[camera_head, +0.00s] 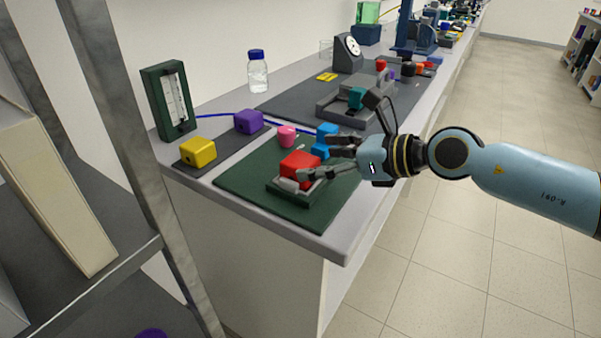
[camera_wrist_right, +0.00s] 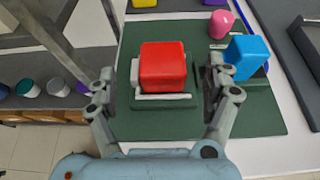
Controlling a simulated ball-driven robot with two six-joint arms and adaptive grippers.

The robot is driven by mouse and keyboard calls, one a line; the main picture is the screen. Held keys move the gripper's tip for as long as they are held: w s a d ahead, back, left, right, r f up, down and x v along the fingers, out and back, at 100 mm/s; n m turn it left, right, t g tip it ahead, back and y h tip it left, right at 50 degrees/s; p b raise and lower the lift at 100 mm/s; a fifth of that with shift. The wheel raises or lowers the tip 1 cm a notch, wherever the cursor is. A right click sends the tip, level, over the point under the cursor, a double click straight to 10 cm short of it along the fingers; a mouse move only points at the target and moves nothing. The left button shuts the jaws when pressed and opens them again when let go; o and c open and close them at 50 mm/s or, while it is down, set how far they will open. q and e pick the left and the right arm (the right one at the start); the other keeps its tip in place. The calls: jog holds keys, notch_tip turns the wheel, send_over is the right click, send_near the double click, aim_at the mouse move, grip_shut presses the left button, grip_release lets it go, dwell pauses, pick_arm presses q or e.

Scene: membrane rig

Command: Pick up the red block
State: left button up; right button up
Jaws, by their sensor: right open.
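The red block (camera_head: 298,163) sits in a small grey and green holder (camera_head: 284,185) on the green mat (camera_head: 240,180) near the bench's front edge. In the right wrist view the red block (camera_wrist_right: 163,66) lies between the fingers, with gaps on both sides. My right gripper (camera_head: 318,160) is open and comes in from the right, its fingers at the block's level in the picture. It also shows in the right wrist view (camera_wrist_right: 158,88) with its fingers spread either side of the holder. My left gripper is not in view.
A blue block (camera_head: 326,140) and a pink piece (camera_head: 287,136) stand behind the red block. Yellow (camera_head: 198,151) and purple (camera_head: 248,121) blocks are on the left. A grey fixture (camera_head: 345,108) stands farther back. A metal rack post (camera_head: 150,150) rises at the left.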

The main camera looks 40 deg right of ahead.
aim_at(302, 160)
jog(key=x, duration=0.4)
jog(key=shift+w+f+b, duration=0.2)
jog(key=shift+w+b, duration=0.05)
jog(key=shift+b, duration=0.05)
jog(key=shift+d, duration=0.1)
jog(key=shift+c, duration=0.6)
jog(key=c, duration=1.3)
jog(key=shift+o, duration=0.2)
jog(key=shift+r, duration=0.1)
